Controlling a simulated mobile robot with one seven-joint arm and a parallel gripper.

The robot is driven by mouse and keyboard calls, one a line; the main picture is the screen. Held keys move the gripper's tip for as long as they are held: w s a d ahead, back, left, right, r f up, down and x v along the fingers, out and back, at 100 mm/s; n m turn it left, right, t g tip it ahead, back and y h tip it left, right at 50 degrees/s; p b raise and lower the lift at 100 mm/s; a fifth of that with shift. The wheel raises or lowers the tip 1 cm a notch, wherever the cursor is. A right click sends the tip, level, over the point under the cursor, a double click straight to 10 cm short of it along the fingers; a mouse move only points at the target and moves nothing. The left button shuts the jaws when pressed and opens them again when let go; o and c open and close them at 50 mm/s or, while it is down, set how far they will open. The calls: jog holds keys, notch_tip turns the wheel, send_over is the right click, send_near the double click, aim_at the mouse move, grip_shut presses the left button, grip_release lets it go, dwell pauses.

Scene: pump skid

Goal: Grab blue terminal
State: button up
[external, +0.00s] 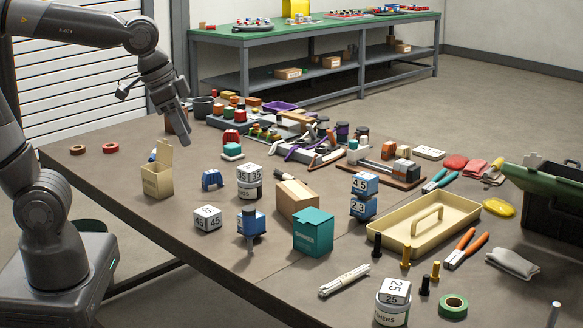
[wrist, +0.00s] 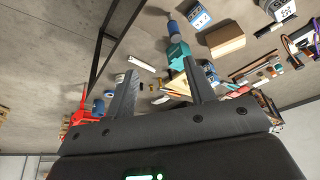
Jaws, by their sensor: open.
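Several blue pieces lie on the brown workbench, and I cannot tell for sure which is the blue terminal. A small blue arched piece (external: 212,180) sits beside the tan open box. A blue block with a grey stem (external: 251,223) stands left of the teal box. Two blue blocks with white number labels, 4.5 (external: 364,184) and 2.3 (external: 362,207), are stacked behind the teal box. My gripper (external: 180,128) hangs above the left rear of the bench, apart from these pieces. In the wrist view my gripper (wrist: 158,82) is open, with nothing seen held between its fingers.
A tan open box (external: 158,180), a brown box (external: 297,200) and a teal box (external: 313,233) stand around the blue pieces. White number cubes stand close by. A cream tray (external: 424,222) is at right. The bench's left front is mostly clear.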

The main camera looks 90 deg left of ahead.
jog(key=w+a+f+n+g, duration=0.2)
jog(key=w+a, duration=0.4)
jog(key=a, duration=0.6)
jog(key=n+g+h, duration=0.2)
jog(key=n+g, duration=0.1)
send_near(212, 171)
jog(key=shift+w+d+f, duration=0.1)
jog(key=shift+w+d, duration=0.05)
jog(key=shift+d, duration=0.25)
jog(key=f, duration=0.5)
jog(key=shift+s+f, duration=0.2)
jog(key=shift+s, duration=0.15)
jog(key=f, duration=0.5)
jog(key=shift+s+d+f, duration=0.2)
jog(key=shift+d+f, duration=0.05)
jog(key=shift+f, duration=0.1)
jog(key=c, duration=1.1)
